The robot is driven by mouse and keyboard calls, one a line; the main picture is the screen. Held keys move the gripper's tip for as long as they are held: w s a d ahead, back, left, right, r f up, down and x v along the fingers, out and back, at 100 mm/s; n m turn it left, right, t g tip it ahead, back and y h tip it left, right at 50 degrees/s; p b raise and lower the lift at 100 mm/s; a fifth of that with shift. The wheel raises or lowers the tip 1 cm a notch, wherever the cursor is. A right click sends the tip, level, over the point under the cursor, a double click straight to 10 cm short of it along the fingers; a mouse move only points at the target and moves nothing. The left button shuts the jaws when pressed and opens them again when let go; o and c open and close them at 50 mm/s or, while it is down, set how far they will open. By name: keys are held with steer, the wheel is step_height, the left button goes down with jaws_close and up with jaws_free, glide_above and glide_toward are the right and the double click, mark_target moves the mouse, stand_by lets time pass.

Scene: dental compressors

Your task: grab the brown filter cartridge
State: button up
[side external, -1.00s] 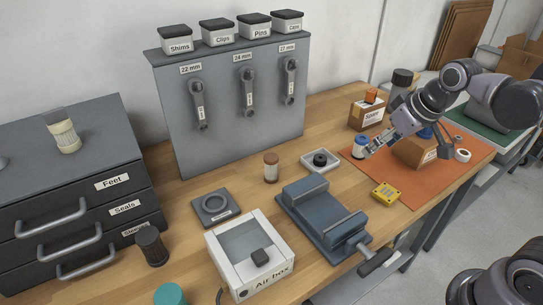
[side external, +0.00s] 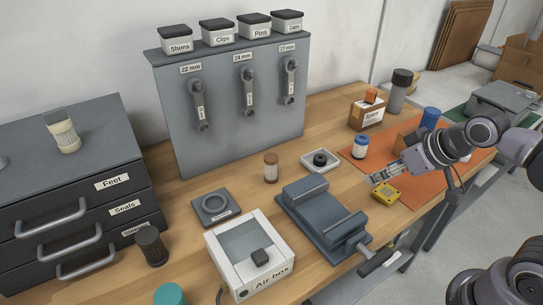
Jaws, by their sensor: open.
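The brown filter cartridge (side external: 271,167) stands upright on the wooden bench, left of the small grey tray. It has a brown cap and a paler body. My gripper (side external: 374,180) is open and empty, above the orange mat's front left part, just behind the yellow meter. It is well to the right of the brown cartridge and apart from it. Nothing hides the cartridge.
A grey tray with a black ring (side external: 320,160) and a dark vise (side external: 322,218) lie near the path between gripper and cartridge. A blue-capped cartridge (side external: 360,147) stands on the orange mat (side external: 413,200). The air box (side external: 249,256) is in front.

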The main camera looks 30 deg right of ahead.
stand_by(0.7)
steer(key=w+a+r+n+g, duration=0.2)
steer(key=w+r+n, duration=0.2)
steer(key=w, duration=0.2)
steer(key=n+g, duration=0.5)
steer(key=n, duration=0.9)
glide_above(271, 170)
steer(key=w+d, duration=0.1)
step_height(271, 170, down, 4)
steer(key=shift+w+d+r, duration=0.1)
steer(key=shift+w+d, duration=0.05)
steer(key=shift+w+a+f+n, duration=0.25)
steer(key=shift+a+f+n, duration=0.05)
steer(key=shift+f+n, duration=0.2)
steer(key=shift+f, duration=0.35)
step_height(271, 170, down, 10)
steer(key=shift+s+d, duration=0.1)
steer(key=shift+d, duration=0.05)
steer(key=c, duration=1.3)
